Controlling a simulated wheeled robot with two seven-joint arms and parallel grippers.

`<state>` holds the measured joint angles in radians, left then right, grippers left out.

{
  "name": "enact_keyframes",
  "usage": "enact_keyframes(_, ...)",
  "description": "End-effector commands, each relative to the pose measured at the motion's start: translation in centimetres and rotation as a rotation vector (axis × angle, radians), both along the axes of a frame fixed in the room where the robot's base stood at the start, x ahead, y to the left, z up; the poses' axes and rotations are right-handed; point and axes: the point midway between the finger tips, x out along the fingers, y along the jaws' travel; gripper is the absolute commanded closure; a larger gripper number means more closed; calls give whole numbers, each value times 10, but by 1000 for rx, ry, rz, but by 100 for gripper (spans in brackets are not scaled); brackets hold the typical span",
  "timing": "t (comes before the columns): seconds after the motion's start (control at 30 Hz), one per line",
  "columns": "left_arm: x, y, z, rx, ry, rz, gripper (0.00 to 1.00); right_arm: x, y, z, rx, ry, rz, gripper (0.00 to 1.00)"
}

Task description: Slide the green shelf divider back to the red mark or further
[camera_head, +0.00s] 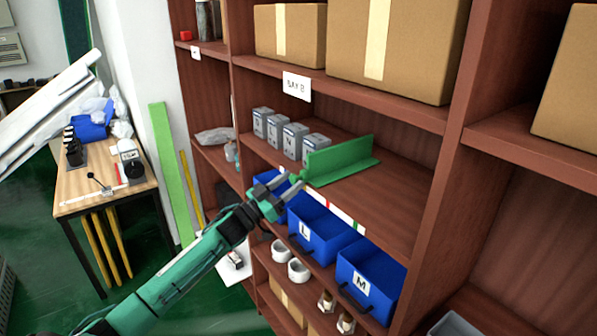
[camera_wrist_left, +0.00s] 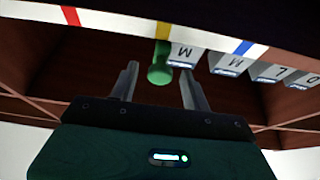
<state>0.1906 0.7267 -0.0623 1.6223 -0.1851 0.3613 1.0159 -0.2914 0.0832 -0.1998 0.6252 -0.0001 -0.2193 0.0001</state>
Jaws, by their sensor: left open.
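The green shelf divider (camera_head: 340,160) stands upright on the middle shelf, to the right of a row of grey boxes. Its rounded green front end shows in the left wrist view (camera_wrist_left: 160,66). My left gripper (camera_head: 291,181) is open at the shelf's front edge. In the left wrist view its two fingers (camera_wrist_left: 160,72) stand on either side of the green end, with gaps showing. A red mark (camera_head: 334,211) is on the white front strip, right of the divider's front end. It also shows in the left wrist view (camera_wrist_left: 71,15). My right gripper is not in view.
Several grey boxes (camera_head: 293,140) stand close left of the divider. The shelf to its right is bare. Blue bins (camera_head: 324,235) sit on the shelf below. Cardboard boxes (camera_head: 375,45) stand on the shelf above. A wooden table (camera_head: 105,192) is at the left.

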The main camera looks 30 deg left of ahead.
Motion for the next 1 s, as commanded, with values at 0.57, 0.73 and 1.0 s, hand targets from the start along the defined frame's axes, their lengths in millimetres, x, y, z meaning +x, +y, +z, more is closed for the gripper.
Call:
enact_keyframes(0.57, 32, -13, 14, 0, 0, 1, 52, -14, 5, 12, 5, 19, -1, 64)
enact_keyframes(0.73, 32, -13, 14, 0, 0, 1, 62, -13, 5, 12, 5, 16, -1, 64)
enact_keyframes(1.0, 31, -13, 14, 0, 0, 1, 100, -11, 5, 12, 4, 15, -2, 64)
